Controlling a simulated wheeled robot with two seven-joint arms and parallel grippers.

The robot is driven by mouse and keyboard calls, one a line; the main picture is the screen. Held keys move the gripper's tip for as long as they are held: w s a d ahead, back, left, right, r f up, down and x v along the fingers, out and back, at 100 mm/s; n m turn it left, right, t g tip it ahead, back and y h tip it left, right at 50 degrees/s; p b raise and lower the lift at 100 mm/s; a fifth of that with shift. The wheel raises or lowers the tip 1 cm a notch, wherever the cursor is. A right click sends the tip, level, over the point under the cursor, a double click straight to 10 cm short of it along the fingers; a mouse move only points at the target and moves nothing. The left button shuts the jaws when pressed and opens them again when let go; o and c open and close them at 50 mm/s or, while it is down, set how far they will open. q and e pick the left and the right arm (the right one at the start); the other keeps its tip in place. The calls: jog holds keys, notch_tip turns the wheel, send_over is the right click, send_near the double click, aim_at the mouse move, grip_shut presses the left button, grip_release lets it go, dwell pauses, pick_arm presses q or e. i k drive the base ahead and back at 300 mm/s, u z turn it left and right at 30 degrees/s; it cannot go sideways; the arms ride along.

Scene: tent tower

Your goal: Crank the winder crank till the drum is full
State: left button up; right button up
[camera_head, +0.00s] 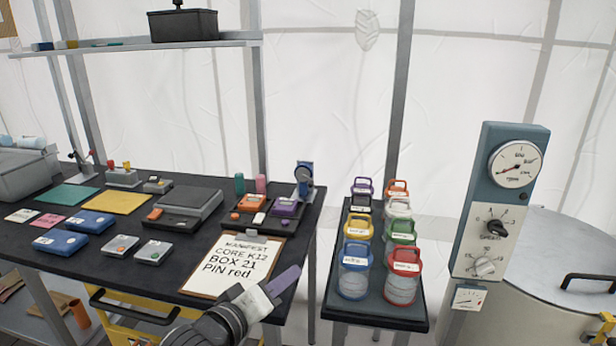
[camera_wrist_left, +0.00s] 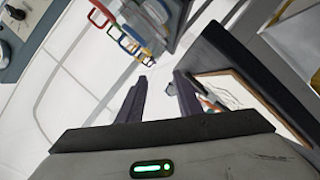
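My right gripper is not in view.
A clipboard (camera_head: 238,262) lies at the table's front edge, close to my left gripper. Several coloured-lid jars stand on a smaller stand (camera_head: 375,314) to the right. A gauge panel (camera_head: 496,210) and a metal tank (camera_head: 560,260) are farther right. A gap separates table and stand.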

aim_at(302, 175)
jog(key=i, duration=1.15)
